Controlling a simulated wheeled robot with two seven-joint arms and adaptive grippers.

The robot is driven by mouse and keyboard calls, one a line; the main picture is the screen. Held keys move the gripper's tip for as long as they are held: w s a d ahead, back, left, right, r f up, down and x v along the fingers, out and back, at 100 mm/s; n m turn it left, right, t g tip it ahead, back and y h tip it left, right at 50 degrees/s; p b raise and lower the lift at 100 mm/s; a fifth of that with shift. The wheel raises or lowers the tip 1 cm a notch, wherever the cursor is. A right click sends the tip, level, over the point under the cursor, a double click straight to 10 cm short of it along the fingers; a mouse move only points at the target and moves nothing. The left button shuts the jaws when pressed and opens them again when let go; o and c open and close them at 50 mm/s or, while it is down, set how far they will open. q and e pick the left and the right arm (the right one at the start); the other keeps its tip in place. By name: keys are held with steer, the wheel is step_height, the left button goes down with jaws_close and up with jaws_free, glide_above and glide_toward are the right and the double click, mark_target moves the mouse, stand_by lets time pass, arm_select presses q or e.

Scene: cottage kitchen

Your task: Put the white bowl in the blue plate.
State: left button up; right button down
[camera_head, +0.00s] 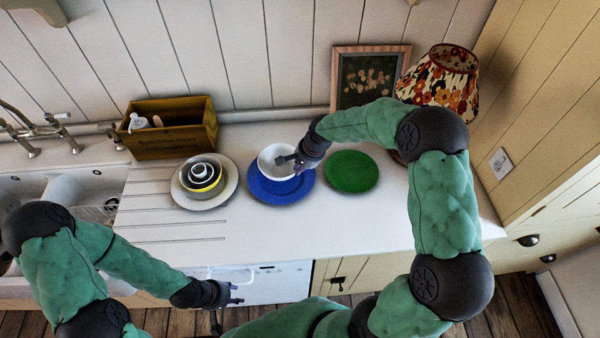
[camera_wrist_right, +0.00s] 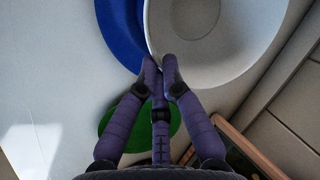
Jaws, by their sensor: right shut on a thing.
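The white bowl (camera_head: 270,161) is upright over the back part of the blue plate (camera_head: 280,194). My right gripper (camera_head: 292,160) is shut on the bowl's right rim. In the right wrist view the gripper's fingertips (camera_wrist_right: 162,68) pinch the rim of the bowl (camera_wrist_right: 240,45), with the blue plate (camera_wrist_right: 118,30) partly hidden behind it. I cannot tell whether the bowl touches the plate. My left gripper (camera_head: 227,305) is empty, its fingers apart, in front of the counter and low in the head view.
A green plate (camera_head: 351,172) lies right of the blue plate. A light plate (camera_head: 226,190) with stacked bowls stands on the left. A wooden box (camera_head: 166,140), a picture frame (camera_head: 336,83) and a flowered lamp (camera_head: 440,85) stand behind. The front of the counter is clear.

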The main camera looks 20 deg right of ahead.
steer(key=shift+w+d+f, duration=0.1)
steer(key=shift+w+f, duration=0.05)
steer(key=shift+f, duration=0.8)
steer(key=shift+w+d+f, duration=0.1)
steer(key=shift+w+f, duration=0.05)
steer(key=shift+f, duration=0.75)
steer(key=shift+s, duration=0.1)
steer(key=shift+f, duration=0.25)
steer(key=c, duration=1.4)
jaws_free()
steer(key=shift+a, duration=0.1)
